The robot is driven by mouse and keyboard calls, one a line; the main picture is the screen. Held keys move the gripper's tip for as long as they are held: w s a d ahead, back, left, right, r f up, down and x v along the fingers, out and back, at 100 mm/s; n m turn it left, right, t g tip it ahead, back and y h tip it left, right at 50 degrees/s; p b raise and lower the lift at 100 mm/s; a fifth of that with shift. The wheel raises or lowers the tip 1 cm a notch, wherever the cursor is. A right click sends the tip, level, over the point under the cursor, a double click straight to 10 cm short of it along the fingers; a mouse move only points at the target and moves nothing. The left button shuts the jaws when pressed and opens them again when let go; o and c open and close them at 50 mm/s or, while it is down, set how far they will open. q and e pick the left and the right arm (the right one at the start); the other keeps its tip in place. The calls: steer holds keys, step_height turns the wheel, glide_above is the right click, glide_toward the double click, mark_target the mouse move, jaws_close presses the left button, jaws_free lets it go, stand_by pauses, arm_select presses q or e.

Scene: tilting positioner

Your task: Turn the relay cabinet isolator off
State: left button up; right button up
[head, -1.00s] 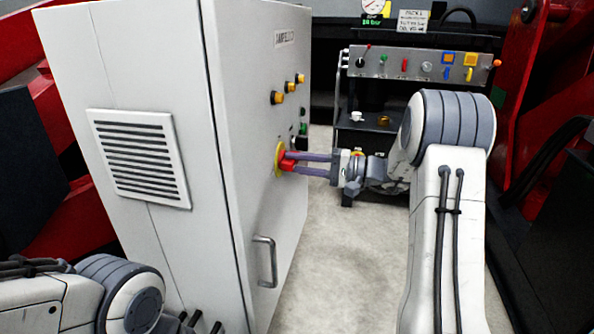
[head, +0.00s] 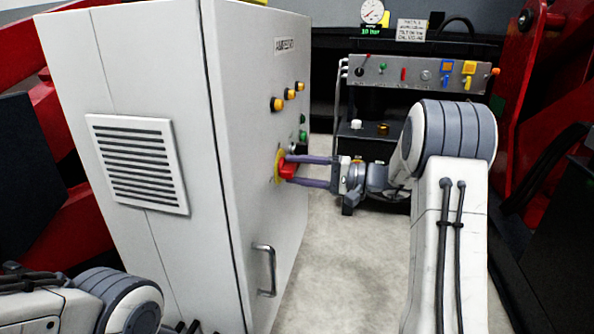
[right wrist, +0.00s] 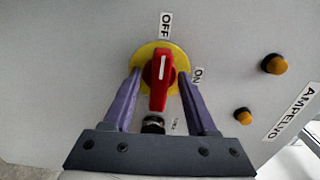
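The relay cabinet (head: 150,60) is a tall white-grey box. Its isolator is a red handle (head: 288,169) on a yellow disc (right wrist: 147,56). In the right wrist view the handle (right wrist: 161,80) stands upright in the picture, its white mark towards the OFF label (right wrist: 166,25); the ON label (right wrist: 198,75) is to its right. My right gripper (head: 287,170) is open, its purple fingers either side of the handle with gaps. The right wrist view also shows this gripper (right wrist: 159,73). My left gripper is not in view; only part of its arm shows.
The cabinet front has a grab handle (head: 265,270) below the isolator and yellow buttons (head: 290,94) above. A control bench (head: 415,72) with a gauge (head: 372,12) stands behind. Red machine frames flank both sides. Floor right of the cabinet is clear.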

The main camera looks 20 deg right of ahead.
steer(key=shift+s, duration=0.1)
steer(key=p+v, duration=0.4)
steer(key=v, duration=0.6)
steer(key=shift+d, duration=0.2)
steer(key=shift+s+a, duration=0.1)
